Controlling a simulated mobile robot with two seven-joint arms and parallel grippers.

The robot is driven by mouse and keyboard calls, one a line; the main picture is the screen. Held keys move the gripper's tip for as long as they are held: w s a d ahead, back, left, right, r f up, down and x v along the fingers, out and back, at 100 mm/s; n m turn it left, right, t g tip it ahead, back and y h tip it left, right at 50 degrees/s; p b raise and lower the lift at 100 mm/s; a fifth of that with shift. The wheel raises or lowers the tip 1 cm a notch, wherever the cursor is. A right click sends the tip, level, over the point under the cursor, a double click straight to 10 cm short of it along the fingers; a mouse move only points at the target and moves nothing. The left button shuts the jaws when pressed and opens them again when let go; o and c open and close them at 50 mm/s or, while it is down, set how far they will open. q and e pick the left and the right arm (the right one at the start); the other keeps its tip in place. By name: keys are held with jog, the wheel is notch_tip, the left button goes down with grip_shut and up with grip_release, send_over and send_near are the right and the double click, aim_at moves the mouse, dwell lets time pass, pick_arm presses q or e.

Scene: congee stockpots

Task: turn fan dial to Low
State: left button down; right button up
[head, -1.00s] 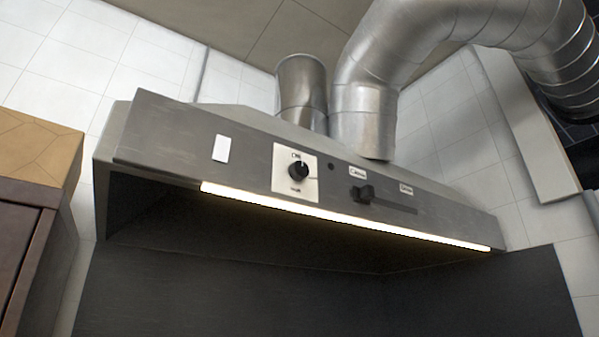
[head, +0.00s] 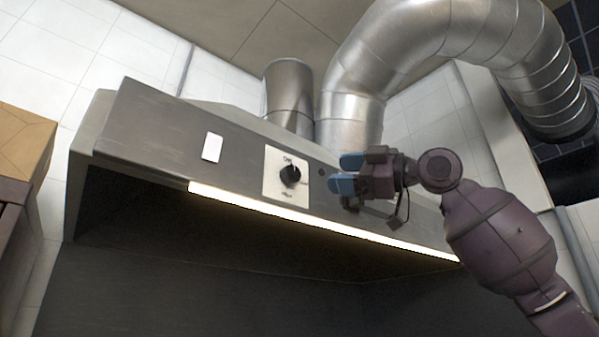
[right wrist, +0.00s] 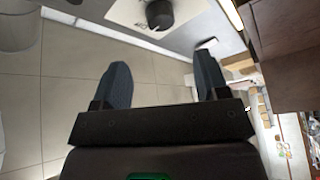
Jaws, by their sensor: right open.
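The fan dial (head: 290,174) is a round black knob on a white plate (head: 271,186) on the front of the grey range hood. It also shows at the top of the right wrist view (right wrist: 159,14), beyond the fingertips. The plate's small lettering is too blurred to read. My right gripper (head: 346,174) has blue fingers and is just right of the dial, apart from it, pointing left toward it. In the right wrist view the fingers (right wrist: 161,78) are spread and nothing is between them. My left gripper is not in view.
The hood (head: 150,125) has a blank white label (head: 212,147) left of the dial and a lit strip (head: 240,203) along its lower edge. A slider partly hides behind my right gripper. Silver ducts (head: 350,110) rise above. A wooden cabinet (head: 22,150) stands at left.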

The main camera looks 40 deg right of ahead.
aim_at(296, 174)
jog(key=p+x, duration=0.2)
jog(key=x, duration=0.7)
jog(key=shift+w+a+p, duration=0.1)
jog(key=shift+w+p, duration=0.1)
jog(key=shift+p, duration=0.15)
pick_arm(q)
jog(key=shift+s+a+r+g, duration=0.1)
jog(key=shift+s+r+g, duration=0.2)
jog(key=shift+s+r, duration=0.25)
pick_arm(e)
jog(key=shift+c, duration=0.2)
jog(key=c, duration=0.9)
